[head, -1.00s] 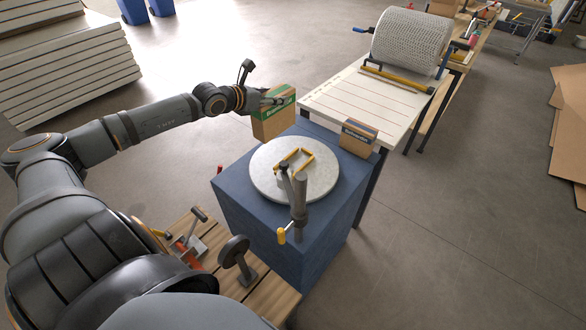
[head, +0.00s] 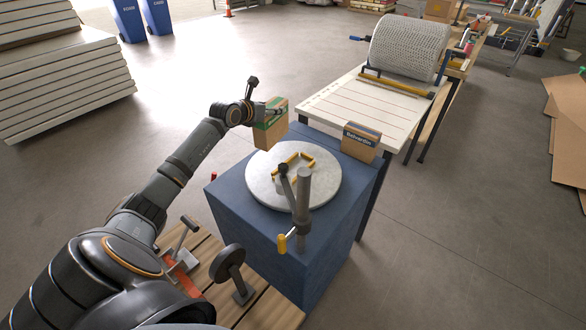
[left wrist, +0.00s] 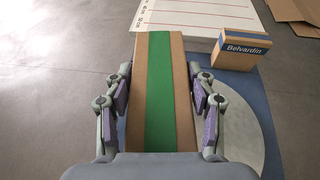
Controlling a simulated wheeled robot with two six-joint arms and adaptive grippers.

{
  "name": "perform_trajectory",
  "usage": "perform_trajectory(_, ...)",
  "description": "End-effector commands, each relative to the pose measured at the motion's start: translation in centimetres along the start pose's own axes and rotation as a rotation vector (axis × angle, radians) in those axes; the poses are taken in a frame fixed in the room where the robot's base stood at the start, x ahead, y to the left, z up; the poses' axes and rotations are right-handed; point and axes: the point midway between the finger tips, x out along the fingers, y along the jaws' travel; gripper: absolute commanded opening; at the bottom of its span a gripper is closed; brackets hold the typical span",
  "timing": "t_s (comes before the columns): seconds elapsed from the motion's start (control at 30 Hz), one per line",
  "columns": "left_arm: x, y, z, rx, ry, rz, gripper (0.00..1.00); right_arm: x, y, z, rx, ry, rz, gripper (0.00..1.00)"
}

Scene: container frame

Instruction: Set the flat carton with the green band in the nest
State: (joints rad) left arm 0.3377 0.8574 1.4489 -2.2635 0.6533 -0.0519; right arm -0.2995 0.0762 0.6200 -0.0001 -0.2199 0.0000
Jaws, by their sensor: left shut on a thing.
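The flat carton with the green band (head: 270,133) is brown and held upright in the air at the far left corner of the blue block. My left gripper (head: 257,113) is shut on it. In the left wrist view the carton (left wrist: 163,95) sits between both fingers of the gripper (left wrist: 161,108), its green stripe running lengthwise. The nest (head: 294,166), an angular yellow frame, lies on the round grey disc (head: 265,190) on top of the blue block. The carton is behind and left of the nest, apart from it. My right gripper is not in view.
A carton with a blue band (head: 361,142) stands at the block's back right corner; it also shows in the left wrist view (left wrist: 240,52). A grey post with a yellow-handled clamp (head: 302,205) rises at the disc's front edge. A white table (head: 365,105) stands behind.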

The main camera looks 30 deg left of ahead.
Motion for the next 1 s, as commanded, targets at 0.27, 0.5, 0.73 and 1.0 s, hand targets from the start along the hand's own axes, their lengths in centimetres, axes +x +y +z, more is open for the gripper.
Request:
perform_trajectory(0.27, 6.8, -9.9, 3.1, 0.012, -0.007, -0.05, 0.0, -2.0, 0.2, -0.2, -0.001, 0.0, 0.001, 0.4)
perform_trajectory(0.5, 9.0, -17.3, 5.4, 0.049, -0.006, -0.121, 0.0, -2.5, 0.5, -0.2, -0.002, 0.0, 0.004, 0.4)
perform_trajectory(0.73, 9.1, -18.0, 5.3, 0.058, -0.004, -0.13, 0.0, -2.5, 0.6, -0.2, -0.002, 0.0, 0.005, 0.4)
perform_trajectory(1.0, 6.0, -13.6, 0.7, 0.061, -0.001, -0.126, 0.0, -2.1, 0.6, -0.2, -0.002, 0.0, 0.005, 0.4)
